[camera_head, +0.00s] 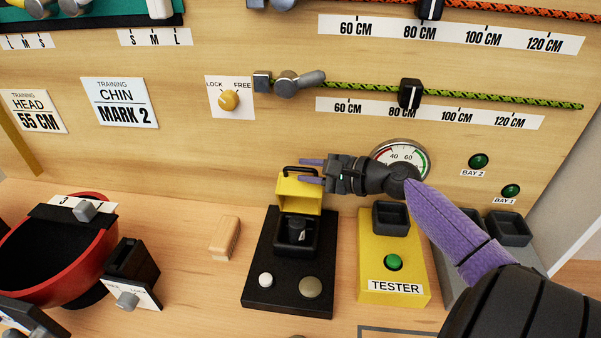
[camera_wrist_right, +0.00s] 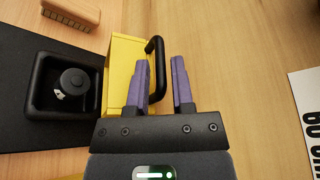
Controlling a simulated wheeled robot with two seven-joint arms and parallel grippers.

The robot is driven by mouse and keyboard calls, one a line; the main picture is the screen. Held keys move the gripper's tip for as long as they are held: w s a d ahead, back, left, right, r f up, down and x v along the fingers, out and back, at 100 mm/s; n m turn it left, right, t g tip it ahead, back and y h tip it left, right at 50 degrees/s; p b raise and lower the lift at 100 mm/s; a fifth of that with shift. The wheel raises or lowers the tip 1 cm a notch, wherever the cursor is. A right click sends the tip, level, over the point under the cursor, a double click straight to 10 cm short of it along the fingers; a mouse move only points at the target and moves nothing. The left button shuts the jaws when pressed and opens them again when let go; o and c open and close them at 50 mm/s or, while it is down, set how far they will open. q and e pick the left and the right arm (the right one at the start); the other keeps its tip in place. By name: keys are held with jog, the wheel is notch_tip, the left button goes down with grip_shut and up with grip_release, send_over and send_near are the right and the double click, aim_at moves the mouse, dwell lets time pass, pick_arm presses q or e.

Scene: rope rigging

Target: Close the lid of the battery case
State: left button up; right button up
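The battery case (camera_head: 284,248) is a black tray on a black base plate in the head view, with a dark round battery (camera_head: 297,229) standing in it. Its yellow lid (camera_head: 300,195) stands raised at the back edge, with a black handle (camera_head: 301,169) at the top. In the right wrist view the yellow lid (camera_wrist_right: 123,75) and handle (camera_wrist_right: 156,62) are close to the fingers. My right gripper (camera_head: 311,171) is at the handle from the right. Its purple fingers (camera_wrist_right: 160,80) are apart, with the handle reaching between them. My left gripper is not in view.
A yellow tester (camera_head: 394,272) with a green button stands to the right, under my right arm. A red helmet (camera_head: 60,250) and a small black box (camera_head: 133,272) are further left. The board with the gauge (camera_head: 401,155) rises behind.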

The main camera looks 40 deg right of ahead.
jog(key=shift+x, duration=0.95)
grip_shut()
dwell(0.7)
